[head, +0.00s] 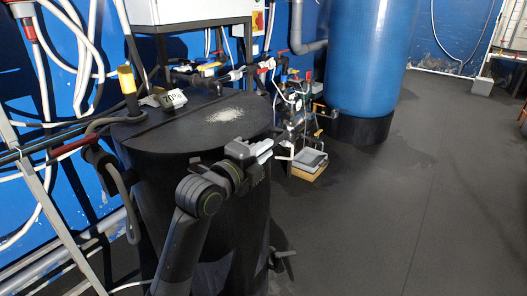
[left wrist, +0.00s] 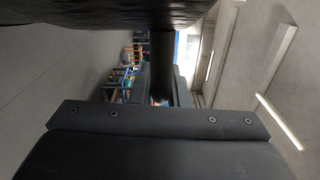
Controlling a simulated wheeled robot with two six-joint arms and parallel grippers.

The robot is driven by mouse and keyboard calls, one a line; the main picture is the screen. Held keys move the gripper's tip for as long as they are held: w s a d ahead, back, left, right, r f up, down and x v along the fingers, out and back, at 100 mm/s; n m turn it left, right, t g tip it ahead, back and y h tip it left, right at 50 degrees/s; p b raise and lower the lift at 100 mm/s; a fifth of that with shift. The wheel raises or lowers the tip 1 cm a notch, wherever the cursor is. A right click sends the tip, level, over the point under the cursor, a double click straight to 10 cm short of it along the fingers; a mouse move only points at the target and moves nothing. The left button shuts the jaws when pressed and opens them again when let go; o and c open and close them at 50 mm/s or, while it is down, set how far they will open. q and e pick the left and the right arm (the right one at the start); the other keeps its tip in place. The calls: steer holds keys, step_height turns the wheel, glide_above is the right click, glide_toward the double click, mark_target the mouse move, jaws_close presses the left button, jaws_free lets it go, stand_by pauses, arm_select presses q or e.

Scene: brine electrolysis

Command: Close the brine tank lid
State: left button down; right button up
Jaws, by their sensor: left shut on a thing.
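The brine tank (head: 240,225) is a large black drum in the left half of the head view. Its round black lid (head: 195,132) lies nearly flat across the top, with a patch of white grains on it. I cannot tell whether a small gap remains under its rim. My left gripper (head: 262,148) is at the lid's front right edge, shut on the lid there. Its fingertips are hard to make out. The left wrist view shows a dark upright bar and black surfaces close to the camera. My right gripper is not in view.
A blue tank (head: 365,55) stands behind to the right. The dark floor (head: 400,210) at right is clear.

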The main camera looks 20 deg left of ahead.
arm_select(q)
steer(key=shift+a+f, duration=0.1)
steer(key=shift+f, duration=0.3)
steer(key=c, duration=1.4)
jaws_free()
steer(key=shift+r, duration=0.1)
